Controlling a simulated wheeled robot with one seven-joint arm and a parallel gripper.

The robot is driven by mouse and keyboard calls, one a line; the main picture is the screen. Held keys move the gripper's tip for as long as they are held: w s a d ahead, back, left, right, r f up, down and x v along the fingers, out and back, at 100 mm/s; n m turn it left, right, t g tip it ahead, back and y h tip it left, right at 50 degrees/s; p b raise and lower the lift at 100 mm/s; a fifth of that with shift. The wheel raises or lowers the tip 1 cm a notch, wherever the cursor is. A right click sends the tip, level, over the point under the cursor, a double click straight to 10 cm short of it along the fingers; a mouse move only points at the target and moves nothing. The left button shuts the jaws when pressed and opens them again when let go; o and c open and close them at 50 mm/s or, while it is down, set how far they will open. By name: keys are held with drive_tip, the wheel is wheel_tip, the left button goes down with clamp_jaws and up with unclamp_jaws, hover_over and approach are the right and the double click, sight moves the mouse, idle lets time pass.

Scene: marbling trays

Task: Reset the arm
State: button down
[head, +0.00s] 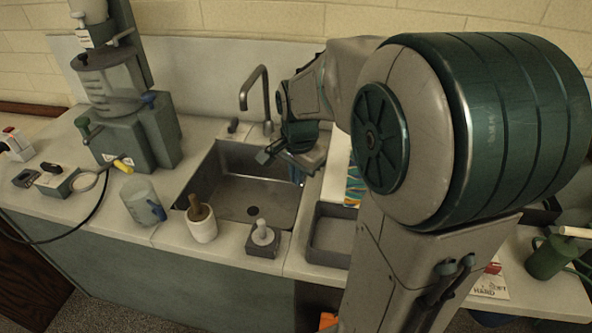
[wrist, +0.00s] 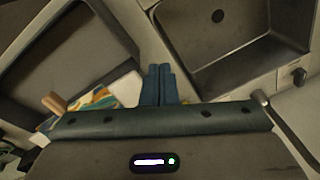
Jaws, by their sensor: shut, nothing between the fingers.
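My gripper (head: 297,176) hangs over the right side of the sink, pointing down, with part of it hidden behind its own body. In the wrist view its two dark blue fingers (wrist: 159,72) are together, with nothing between them. They point at the pale strip of counter between the sink and a grey tray. My arm is bent and reaches from the right across the counter in the head view.
The steel sink (head: 218,165) is empty, with a tap (head: 256,92) behind it. Marbled paper (head: 353,186) lies right of it, near a grey tray (head: 330,256).

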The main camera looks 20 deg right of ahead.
drive_tip(key=shift+s+a+r, duration=0.15)
drive_tip(key=shift+s+r, duration=0.05)
drive_tip(key=shift+s, duration=0.05)
idle(0.4)
